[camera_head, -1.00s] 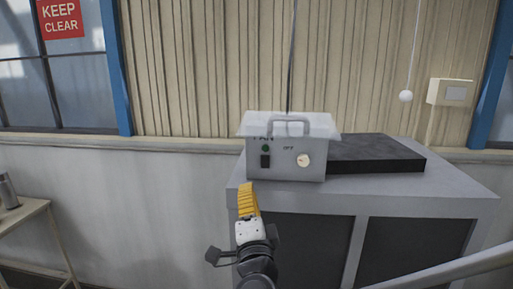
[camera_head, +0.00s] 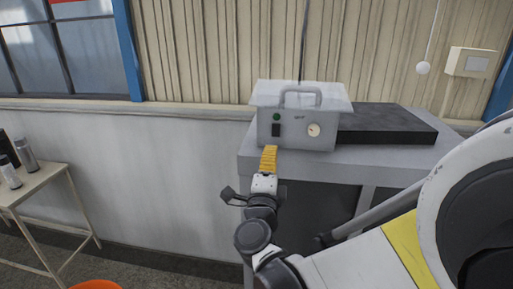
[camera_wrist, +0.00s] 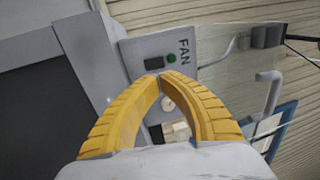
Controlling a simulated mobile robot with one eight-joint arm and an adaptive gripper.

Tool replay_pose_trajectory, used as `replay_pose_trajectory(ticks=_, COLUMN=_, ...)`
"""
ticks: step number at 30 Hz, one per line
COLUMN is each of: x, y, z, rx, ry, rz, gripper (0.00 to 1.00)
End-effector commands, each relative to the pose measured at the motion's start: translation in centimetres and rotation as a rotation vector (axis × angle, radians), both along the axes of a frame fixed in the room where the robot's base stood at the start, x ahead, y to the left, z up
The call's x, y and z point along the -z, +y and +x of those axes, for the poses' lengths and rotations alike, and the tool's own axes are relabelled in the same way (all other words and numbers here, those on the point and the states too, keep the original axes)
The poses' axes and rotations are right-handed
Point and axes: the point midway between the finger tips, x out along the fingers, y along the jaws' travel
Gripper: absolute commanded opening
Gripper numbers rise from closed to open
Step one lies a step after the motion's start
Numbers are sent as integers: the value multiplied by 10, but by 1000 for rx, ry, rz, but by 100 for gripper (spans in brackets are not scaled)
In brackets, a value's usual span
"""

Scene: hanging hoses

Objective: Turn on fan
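A pale grey control box (camera_head: 297,142) with a top handle stands on the grey cabinet. Its front has a green round button or light (camera_head: 276,117), a black switch (camera_head: 276,130) below it and a cream round dial (camera_head: 313,130) to the right. The wrist view shows the word FAN beside the green button (camera_wrist: 171,58) and black switch (camera_wrist: 154,64). My gripper (camera_head: 269,149) has yellow ribbed fingers whose tips meet (camera_wrist: 164,77), with nothing seen between the tips. They point at the panel just below the switch. Contact cannot be told.
The grey cabinet (camera_head: 390,155) carries a flat black slab (camera_head: 388,123) right of the box. A cord with a white ball (camera_head: 423,68) hangs near a wall box (camera_head: 470,62). A side table (camera_head: 40,182) with bottles stands left. An orange object (camera_head: 95,285) shows at the bottom edge.

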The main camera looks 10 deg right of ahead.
Motion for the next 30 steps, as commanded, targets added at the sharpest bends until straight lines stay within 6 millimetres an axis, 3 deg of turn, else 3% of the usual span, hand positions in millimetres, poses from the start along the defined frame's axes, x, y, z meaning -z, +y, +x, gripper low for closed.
replay_pose_trajectory(ticks=6, x=-12, y=-14, z=46, rx=3, ry=0, rz=0, gripper=0)
replay_pose_trajectory(ticks=13, x=-19, y=-22, z=79, rx=0, ry=0, rz=-1, gripper=0)
replay_pose_trajectory(ticks=18, x=-20, y=-25, z=89, rx=1, ry=0, rz=-1, gripper=0)
replay_pose_trajectory(ticks=30, x=-20, y=-25, z=92, rx=0, ry=0, rz=-1, gripper=0)
